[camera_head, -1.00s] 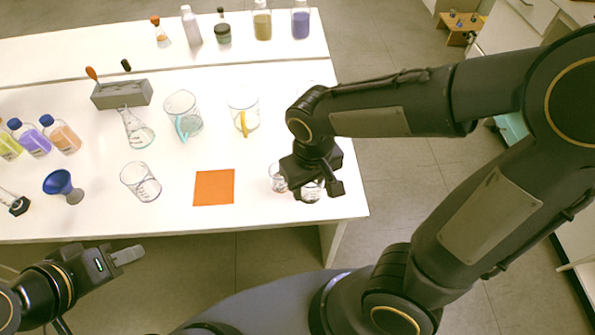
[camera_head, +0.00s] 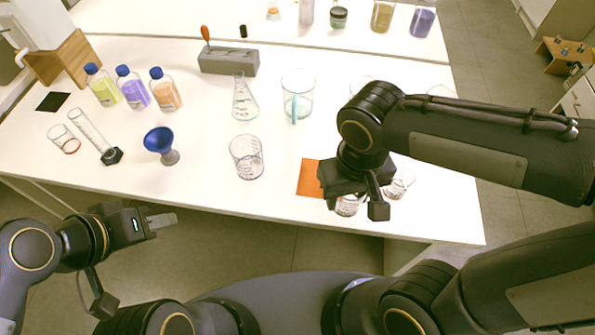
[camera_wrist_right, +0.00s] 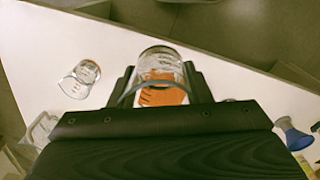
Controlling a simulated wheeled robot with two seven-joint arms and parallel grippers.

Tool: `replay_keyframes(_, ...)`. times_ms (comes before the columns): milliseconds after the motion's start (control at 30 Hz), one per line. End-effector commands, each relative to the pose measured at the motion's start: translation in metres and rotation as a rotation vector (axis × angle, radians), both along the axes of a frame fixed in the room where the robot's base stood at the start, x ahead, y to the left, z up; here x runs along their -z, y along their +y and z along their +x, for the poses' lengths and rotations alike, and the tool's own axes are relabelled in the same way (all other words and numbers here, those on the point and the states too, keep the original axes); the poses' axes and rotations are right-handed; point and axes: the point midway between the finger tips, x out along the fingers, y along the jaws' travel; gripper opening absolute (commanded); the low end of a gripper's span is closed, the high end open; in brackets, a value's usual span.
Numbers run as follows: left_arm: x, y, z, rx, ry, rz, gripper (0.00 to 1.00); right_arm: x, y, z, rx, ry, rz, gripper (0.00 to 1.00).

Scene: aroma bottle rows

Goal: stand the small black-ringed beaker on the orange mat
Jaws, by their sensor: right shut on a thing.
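My right gripper (camera_head: 355,204) is shut on a small clear beaker (camera_head: 347,206), which also shows upright between the fingers in the right wrist view (camera_wrist_right: 160,62).
Another small beaker (camera_head: 400,183) stands to the right of my right gripper. A larger beaker (camera_head: 246,158) and a blue funnel (camera_head: 159,143) stand left of the mat. A red-ringed beaker (camera_head: 64,139) and a graduated cylinder (camera_head: 94,136) are at the far left.

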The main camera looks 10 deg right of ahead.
Motion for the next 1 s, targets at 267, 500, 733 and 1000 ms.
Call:
replay_keyframes(267, 0.002, 0.000, 0.000, 0.000, 0.000, 0.000, 0.36, 0.024, 0.005, 0.050, 0.003, 0.007, -0.004, 0.21)
replay_keyframes(500, 0.005, 0.000, 0.000, 0.000, 0.000, 0.000, 0.36, 0.058, 0.009, 0.100, 0.001, 0.007, -0.005, 0.21)
replay_keyframes(733, 0.006, 0.000, 0.000, 0.000, 0.000, 0.000, 0.36, 0.087, 0.012, 0.126, 0.000, 0.001, -0.002, 0.21)
replay_keyframes(1000, 0.007, 0.000, 0.000, 0.000, 0.000, 0.000, 0.36, 0.103, 0.012, 0.137, 0.001, 0.003, -0.002, 0.21)
